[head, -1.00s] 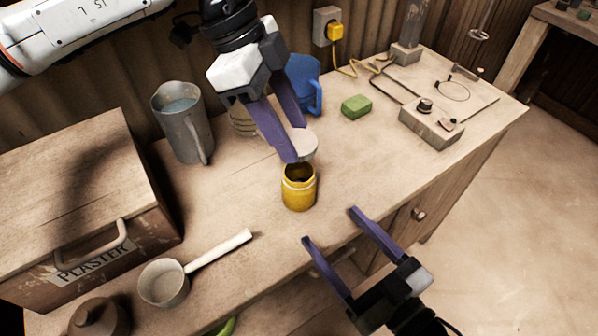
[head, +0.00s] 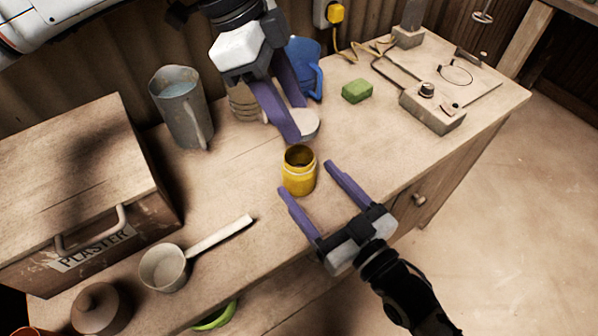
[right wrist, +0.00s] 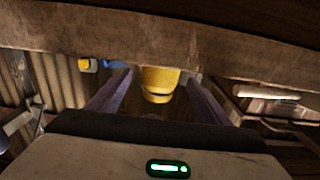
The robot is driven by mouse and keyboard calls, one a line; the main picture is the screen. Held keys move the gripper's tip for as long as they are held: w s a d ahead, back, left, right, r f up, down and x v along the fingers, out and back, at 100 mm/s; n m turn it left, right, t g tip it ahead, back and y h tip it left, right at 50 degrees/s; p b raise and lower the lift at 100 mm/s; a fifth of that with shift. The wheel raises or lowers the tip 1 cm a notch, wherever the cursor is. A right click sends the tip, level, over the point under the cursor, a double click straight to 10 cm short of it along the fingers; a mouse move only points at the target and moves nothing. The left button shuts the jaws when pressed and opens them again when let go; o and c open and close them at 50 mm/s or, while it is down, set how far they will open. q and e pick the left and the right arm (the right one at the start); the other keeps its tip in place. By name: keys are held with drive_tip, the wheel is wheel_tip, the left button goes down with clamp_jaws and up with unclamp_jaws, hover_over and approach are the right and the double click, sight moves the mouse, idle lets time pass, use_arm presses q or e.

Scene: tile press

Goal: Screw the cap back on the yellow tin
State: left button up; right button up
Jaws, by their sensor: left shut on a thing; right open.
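The yellow tin (head: 299,172) stands upright and open on the workbench in the head view, its dark mouth showing. It also shows between my right fingers in the right wrist view (right wrist: 159,82). My left gripper (head: 296,126) is shut on a pale round cap (head: 307,123), above and slightly behind the tin, apart from it. The far side of the cap is partly hidden by the fingers. My right gripper (head: 306,181) is open, its fingertips at the near side of the tin. I cannot tell whether they touch it.
A grey jug (head: 181,108), a blue jug (head: 304,68) and a green block (head: 356,91) stand behind on the bench (head: 237,190). A plaster box (head: 75,190) and a ladle (head: 165,268) are at left. A small control box (head: 432,108) is at right.

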sight(309, 182)
drive_tip(key=shift+x, duration=2.35)
drive_tip(key=c, duration=1.6)
use_arm(q)
drive_tip(key=shift+f, duration=2.45)
drive_tip(key=shift+f, duration=0.9)
drive_tip(key=shift+f, duration=0.55)
